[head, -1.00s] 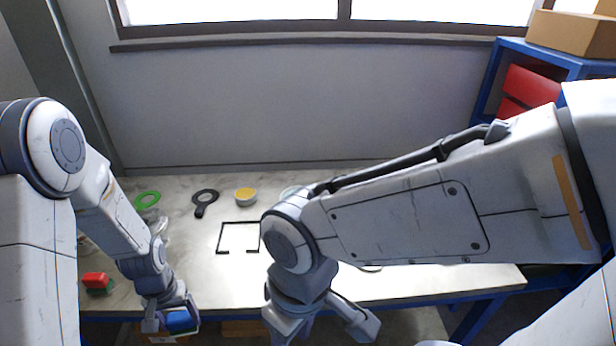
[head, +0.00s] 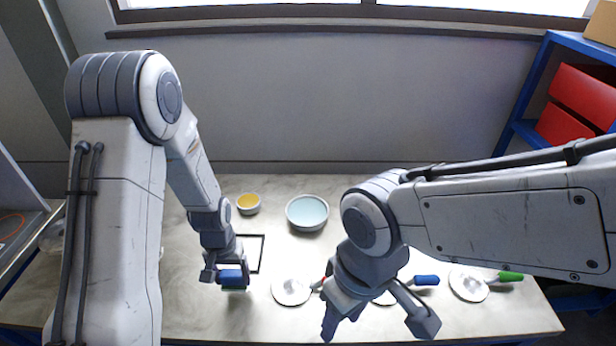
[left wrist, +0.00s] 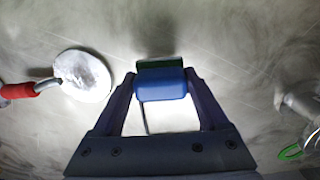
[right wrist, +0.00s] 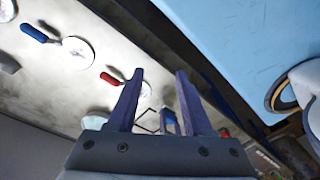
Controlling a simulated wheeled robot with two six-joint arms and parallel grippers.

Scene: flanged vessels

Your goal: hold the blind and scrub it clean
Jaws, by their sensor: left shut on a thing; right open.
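My left gripper (head: 231,284) is shut on a blue block with a green underside (left wrist: 161,86), close above or on the table; contact cannot be told. Several pale round discs with handles lie on the table; which one is the blind I cannot tell. The red-handled disc (head: 290,291) is right of the left gripper and shows in the left wrist view (left wrist: 82,76). The blue-handled disc (head: 383,299) is partly hidden by my right gripper. The green-handled disc (head: 467,285) is further right. My right gripper (head: 376,321) is open and empty, near the table's front.
A yellow-filled bowl (head: 248,204) and a larger pale blue bowl (head: 307,213) stand toward the back. A black outline (head: 263,250) is marked on the table behind the left gripper. A green ring (left wrist: 290,152) shows in the left wrist view. A blue shelf (head: 530,95) stands at right.

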